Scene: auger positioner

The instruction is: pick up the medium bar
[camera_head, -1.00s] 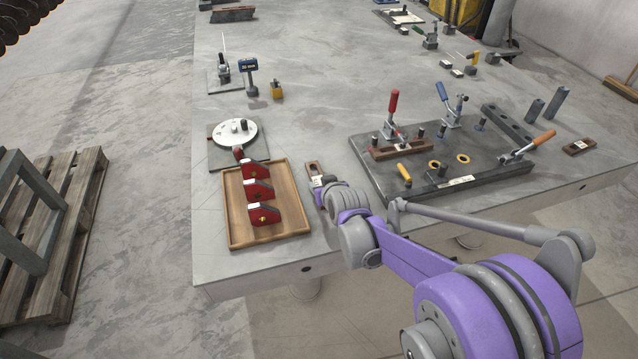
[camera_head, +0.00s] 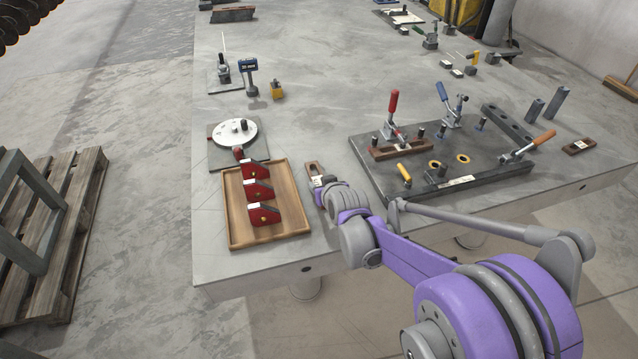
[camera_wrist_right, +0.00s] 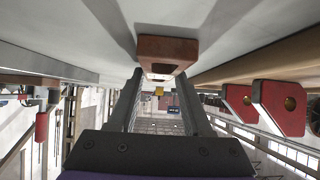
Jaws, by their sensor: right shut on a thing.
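A brown slotted bar (camera_head: 313,168) lies by the right edge of the wooden tray; I take it to be the medium bar. My right gripper (camera_head: 321,180) is at its near end, low over the table, and is shut on it. In the right wrist view the reddish-brown bar (camera_wrist_right: 167,50) sits at the tips of the two dark fingers. Part of the bar is hidden by the gripper in the head view. Other brown bars are a slotted one (camera_head: 401,151) on the dark fixture plate and a small one (camera_head: 578,147) at the right. My left gripper is not in view.
The wooden tray (camera_head: 236,229) holds several red blocks (camera_head: 264,215), close left of my gripper. The dark fixture plate (camera_head: 385,178) with upright clamps stands to the right. A white round dial (camera_head: 233,134) is behind the tray. The table's middle is clear.

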